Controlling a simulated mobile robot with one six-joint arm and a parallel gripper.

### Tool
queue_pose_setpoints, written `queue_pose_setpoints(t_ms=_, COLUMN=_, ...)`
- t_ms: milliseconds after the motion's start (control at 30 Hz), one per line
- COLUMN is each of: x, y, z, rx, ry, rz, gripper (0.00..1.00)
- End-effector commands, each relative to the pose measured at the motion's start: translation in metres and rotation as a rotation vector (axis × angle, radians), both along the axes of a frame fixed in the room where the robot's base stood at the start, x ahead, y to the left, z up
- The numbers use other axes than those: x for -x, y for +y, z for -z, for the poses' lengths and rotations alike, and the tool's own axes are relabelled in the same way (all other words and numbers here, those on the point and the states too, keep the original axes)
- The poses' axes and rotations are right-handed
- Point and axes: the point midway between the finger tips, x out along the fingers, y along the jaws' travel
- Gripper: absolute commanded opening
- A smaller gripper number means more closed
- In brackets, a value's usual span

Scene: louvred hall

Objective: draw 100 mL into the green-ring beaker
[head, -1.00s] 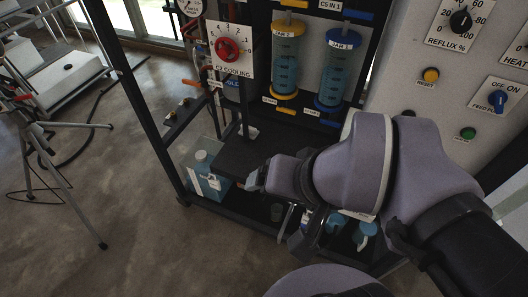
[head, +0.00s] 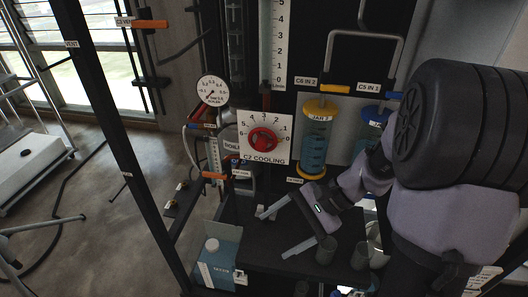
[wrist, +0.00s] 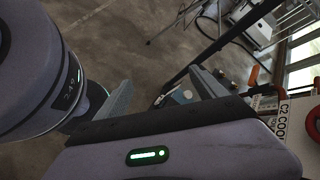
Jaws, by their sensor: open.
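My gripper (head: 271,235) is open and empty above the black shelf of the rack in the head view. Its two fingers point left. In the wrist view the gripper (wrist: 160,80) also shows with its fingers apart and nothing between them. Two small dark beakers, one on the left (head: 326,251) and one on the right (head: 360,256), stand on the shelf just right of the fingers. I cannot make out a green ring on either. The yellow-capped jar (head: 315,150) with blue liquid hangs above. A blue-capped jar (head: 374,116) is partly hidden by my arm.
A red C2 cooling knob (head: 263,142) and a round gauge (head: 213,91) are behind the fingers. A blue container with a white cap (head: 222,262) stands low at the left. A black rack post (head: 118,130) rises left of the gripper.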

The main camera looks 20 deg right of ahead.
Motion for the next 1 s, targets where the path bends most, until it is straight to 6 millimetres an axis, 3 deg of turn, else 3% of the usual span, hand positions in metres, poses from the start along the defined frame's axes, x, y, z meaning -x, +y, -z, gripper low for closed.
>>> queue_pose_setpoints(t_ms=167, x=-0.025, y=-0.083, z=0.070, rx=-0.406, ry=0.041, rz=0.396, gripper=0.81)
queue_pose_setpoints(t_ms=233, x=-0.023, y=-0.125, z=0.112, rx=-0.578, ry=0.010, rz=0.608, gripper=0.81)
queue_pose_setpoints(t_ms=300, x=-0.011, y=-0.164, z=0.159, rx=-0.730, ry=-0.041, rz=0.833, gripper=0.81)
queue_pose_setpoints(t_ms=400, x=0.020, y=-0.203, z=0.224, rx=-0.892, ry=-0.127, rz=1.137, gripper=0.81)
queue_pose_setpoints(t_ms=533, x=0.057, y=-0.221, z=0.285, rx=-1.002, ry=-0.217, rz=1.420, gripper=0.81)
queue_pose_setpoints(t_ms=633, x=0.070, y=-0.223, z=0.307, rx=-1.030, ry=-0.248, rz=1.521, gripper=0.81)
queue_pose_setpoints(t_ms=700, x=0.066, y=-0.224, z=0.312, rx=-1.035, ry=-0.254, rz=1.540, gripper=0.81)
queue_pose_setpoints(t_ms=1000, x=-0.017, y=-0.228, z=0.314, rx=-1.033, ry=-0.252, rz=1.533, gripper=0.81)
